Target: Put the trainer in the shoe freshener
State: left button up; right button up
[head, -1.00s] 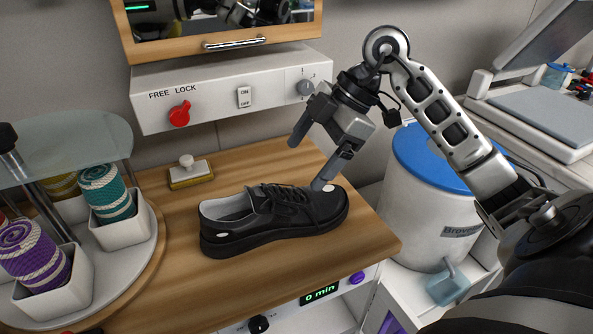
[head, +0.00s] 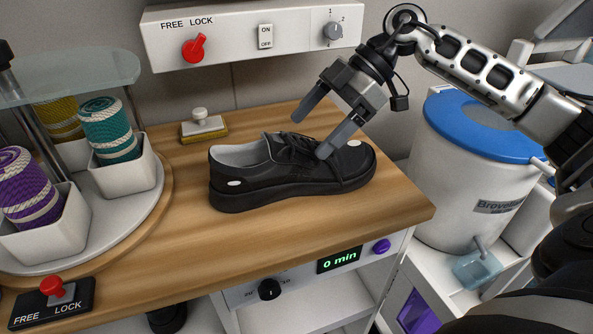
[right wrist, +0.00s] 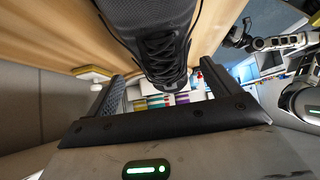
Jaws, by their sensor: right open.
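The trainer (head: 290,175), a black lace-up shoe with a dark sole, lies upright on the wooden counter, toe to the right. My right gripper (head: 310,135) is open above its laces, one finger on the far side and one on the near side. In the right wrist view, the laced front of the trainer (right wrist: 155,35) shows between the spread fingers (right wrist: 162,72); contact is not clear. A white unit (head: 290,285) below the counter has a "0 min" display, a black knob and a purple button; I cannot tell whether it is the shoe freshener. My left gripper is out of view.
A round two-tier stand (head: 140,215) with rolled cloths in white pots is at the left. A white-handled block (head: 203,125) lies behind the trainer. A blue-lidded bin (head: 475,185) stands right of the counter. A white switch panel (head: 250,38) hangs above.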

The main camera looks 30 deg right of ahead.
aim_at(289, 157)
jog(key=x, duration=0.7)
jog(key=shift+s+a+f, duration=0.1)
jog(key=shift+s+f, duration=0.1)
jog(key=c, duration=1.2)
jog(key=shift+r, duration=0.1)
jog(key=shift+c, duration=0.8)
